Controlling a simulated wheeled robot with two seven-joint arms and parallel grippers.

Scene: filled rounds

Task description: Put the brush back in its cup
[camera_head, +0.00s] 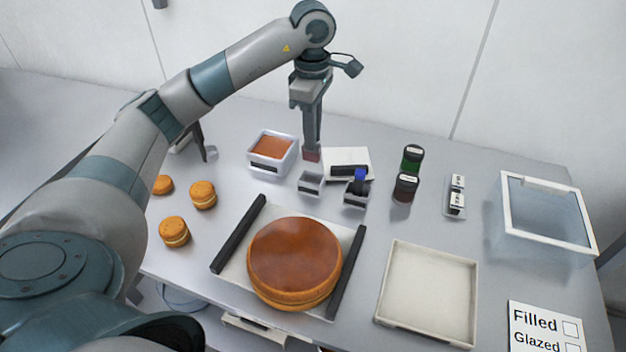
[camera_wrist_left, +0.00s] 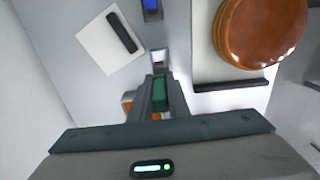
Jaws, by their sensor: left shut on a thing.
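My left gripper (camera_head: 311,140) points down above the back middle of the table, shut on the brush. The brush's dark reddish end (camera_head: 311,155) shows below the fingertips; in the left wrist view a dark green part (camera_wrist_left: 160,92) shows between the fingers. Most of the brush is hidden by the gripper. A small grey square cup (camera_head: 311,185), open at the top, stands just below and in front of the brush end; it also shows in the left wrist view (camera_wrist_left: 159,62). The brush appears above the cup and apart from it. My right gripper is not in view.
A similar holder (camera_head: 355,197) with a blue-topped item stands right of the cup. A white board with a black bar (camera_head: 349,169) lies behind. A glaze tub (camera_head: 272,152) is left, a large glazed round (camera_head: 294,258) in front. An empty tray (camera_head: 430,290) is right.

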